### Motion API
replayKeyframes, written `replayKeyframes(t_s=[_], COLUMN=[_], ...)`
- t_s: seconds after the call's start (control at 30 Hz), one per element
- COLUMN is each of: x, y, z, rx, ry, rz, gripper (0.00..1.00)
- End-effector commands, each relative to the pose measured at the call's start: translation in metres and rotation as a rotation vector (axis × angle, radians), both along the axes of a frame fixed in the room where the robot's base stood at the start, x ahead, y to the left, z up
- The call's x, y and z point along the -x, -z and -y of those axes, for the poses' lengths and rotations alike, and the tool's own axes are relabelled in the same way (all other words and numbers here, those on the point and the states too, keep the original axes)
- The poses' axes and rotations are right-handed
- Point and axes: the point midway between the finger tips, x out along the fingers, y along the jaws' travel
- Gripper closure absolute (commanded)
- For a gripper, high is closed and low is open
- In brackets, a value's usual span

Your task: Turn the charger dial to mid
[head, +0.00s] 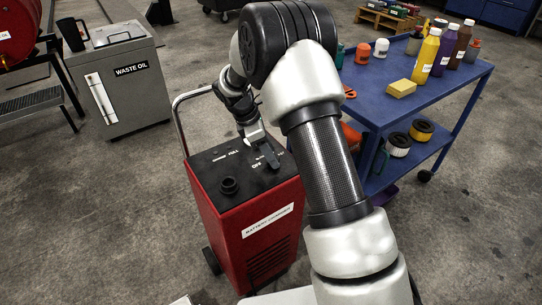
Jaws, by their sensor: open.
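The red battery charger (250,232) stands upright on the floor in the head view, with a black top panel. The panel carries white markings, among them FULL and OFF. A round black knob (229,186) stands at the panel's front left. My gripper (267,156) points down over the back right of the panel, close to the OFF marking. It is open. Its fingers cover part of the panel there, and I cannot make out the dial's pointer or setting. Whether the fingers touch the dial cannot be told.
A blue cart (448,85) on the right holds bottles, a yellow sponge (402,88) and round filters (398,143) on its lower shelf. A grey waste oil cabinet (132,85) stands at the left. The charger's metal handle (178,108) rises behind its panel.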

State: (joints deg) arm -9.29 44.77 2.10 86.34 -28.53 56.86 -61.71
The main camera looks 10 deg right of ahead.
Motion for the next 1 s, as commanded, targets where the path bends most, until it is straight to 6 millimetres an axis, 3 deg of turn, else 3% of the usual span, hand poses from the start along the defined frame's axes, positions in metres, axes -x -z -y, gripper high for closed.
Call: replayKeyframes(t_s=[0.37, 0.6, 1.0], x=[0.0001, 0.0002, -0.0007], y=[0.0060, 0.0059, 0.0041], z=[0.0027, 0.0025, 0.0019], rx=[0.000, 0.000, -0.001], ry=[0.001, 0.001, 0.069], rz=[0.000, 0.000, 0.000], gripper=[0.52, 0.90, 0.92])
